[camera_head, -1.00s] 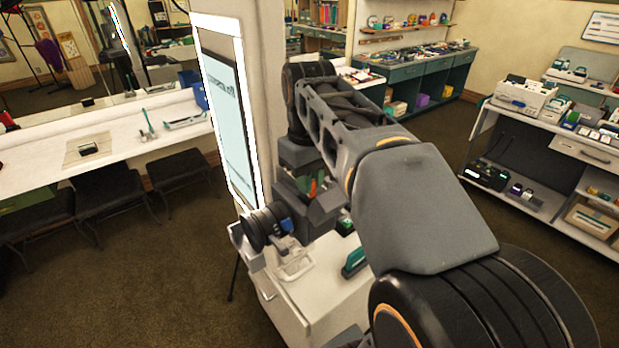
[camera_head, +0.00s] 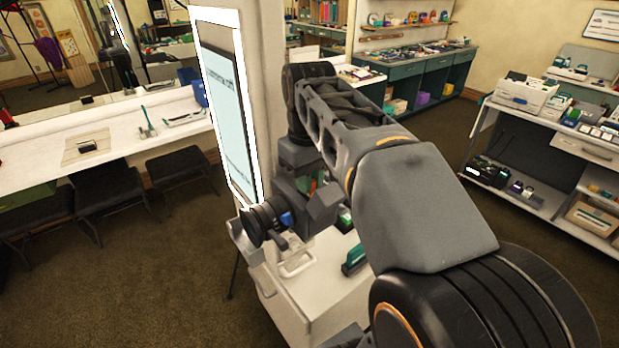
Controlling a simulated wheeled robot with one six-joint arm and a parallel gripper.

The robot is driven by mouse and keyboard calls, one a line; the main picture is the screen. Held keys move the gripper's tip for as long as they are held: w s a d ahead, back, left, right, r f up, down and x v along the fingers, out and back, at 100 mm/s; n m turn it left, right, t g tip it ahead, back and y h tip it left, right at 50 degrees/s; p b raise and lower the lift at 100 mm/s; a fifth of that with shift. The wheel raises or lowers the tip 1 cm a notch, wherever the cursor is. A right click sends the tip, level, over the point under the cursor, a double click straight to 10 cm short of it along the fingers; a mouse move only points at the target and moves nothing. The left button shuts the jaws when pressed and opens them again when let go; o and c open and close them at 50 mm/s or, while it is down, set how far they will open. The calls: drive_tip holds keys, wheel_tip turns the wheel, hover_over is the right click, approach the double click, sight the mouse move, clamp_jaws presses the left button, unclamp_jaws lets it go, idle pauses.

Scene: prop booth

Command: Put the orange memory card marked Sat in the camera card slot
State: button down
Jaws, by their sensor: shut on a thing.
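The end of my arm is in front of the lit white-framed panel (camera_head: 232,110), above a small white cabinet (camera_head: 330,290). My gripper (camera_head: 247,243) shows only in part, as pale grey pieces beyond my dark wrist. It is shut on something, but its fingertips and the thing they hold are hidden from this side. I cannot make out the orange memory card marked Sat, and I cannot pick out the camera card slot. A small blue patch shows beside my wrist.
A teal item (camera_head: 353,260) and a clear or white tray (camera_head: 297,263) sit on the white cabinet. A long white counter (camera_head: 40,160) with dark stools stands at left. A white shelf unit (camera_head: 560,150) stands at right. Brown carpet lies open between them.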

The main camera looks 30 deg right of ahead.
drive_tip(key=shift+f, duration=0.2)
drive_tip(key=shift+f+b, duration=0.55)
drive_tip(key=shift+f, duration=0.05)
drive_tip(key=c, duration=1)
unclamp_jaws()
drive_tip(key=shift+c, duration=0.2)
drive_tip(key=shift+r, duration=0.15)
drive_tip(key=shift+r+p, duration=3)
drive_tip(key=shift+r, duration=0.45)
